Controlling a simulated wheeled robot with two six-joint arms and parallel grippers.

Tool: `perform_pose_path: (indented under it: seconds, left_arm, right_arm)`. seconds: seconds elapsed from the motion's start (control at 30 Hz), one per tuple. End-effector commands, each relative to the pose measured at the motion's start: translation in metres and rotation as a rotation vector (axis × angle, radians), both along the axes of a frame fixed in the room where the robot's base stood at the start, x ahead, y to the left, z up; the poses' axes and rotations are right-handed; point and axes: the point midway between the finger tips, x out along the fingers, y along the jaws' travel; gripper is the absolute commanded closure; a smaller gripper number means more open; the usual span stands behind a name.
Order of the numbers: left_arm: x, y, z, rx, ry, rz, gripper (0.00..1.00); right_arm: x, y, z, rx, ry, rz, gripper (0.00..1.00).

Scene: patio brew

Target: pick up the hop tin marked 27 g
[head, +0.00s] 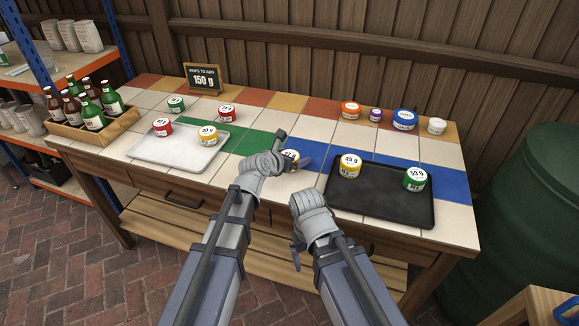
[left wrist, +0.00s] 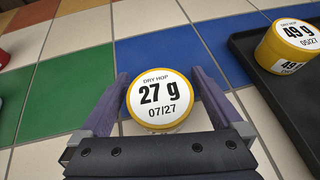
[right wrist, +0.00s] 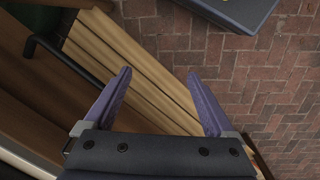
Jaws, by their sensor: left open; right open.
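The hop tin marked 27 g (left wrist: 157,97) has a white lid and a yellow rim. In the left wrist view it sits between the open fingers of my left gripper (left wrist: 160,95), with a finger on each side; I cannot tell whether they touch it. In the head view the tin (head: 290,155) is partly hidden by my left gripper (head: 294,150), on the tiles between the two trays. My right gripper (right wrist: 162,90) is open and empty, with the slatted lower shelf and brick floor below it.
A dark tray (head: 385,212) on the right holds a yellow tin marked 49 g (head: 349,167) and a green tin (head: 415,179). A pale tray (head: 180,153) on the left holds two tins. Several tins stand at the back. A bottle crate (head: 93,133) and a 150 g sign (head: 203,79) stand left.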

Motion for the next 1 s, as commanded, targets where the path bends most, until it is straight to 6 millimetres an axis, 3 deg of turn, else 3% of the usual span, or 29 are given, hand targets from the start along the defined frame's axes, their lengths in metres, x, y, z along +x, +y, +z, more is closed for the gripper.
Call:
perform_pose_path:
  seconds: [0.27, 0.9, 1.0]
  left_arm:
    - [0.0057, -0.0030, -0.0027, 0.000, 0.000, 0.001, 0.00]
    - [0.0055, -0.0030, -0.0027, 0.000, 0.000, 0.001, 0.71]
    - [0.0055, -0.0030, -0.0027, 0.000, 0.000, 0.001, 0.77]
  right_arm:
    - [0.0000, 0.0000, -0.0028, 0.000, 0.000, 0.000, 0.10]
    - [0.0000, 0.0000, -0.0028, 0.000, 0.000, 0.000, 0.10]
    - [0.0000, 0.0000, -0.0028, 0.000, 0.000, 0.000, 0.10]
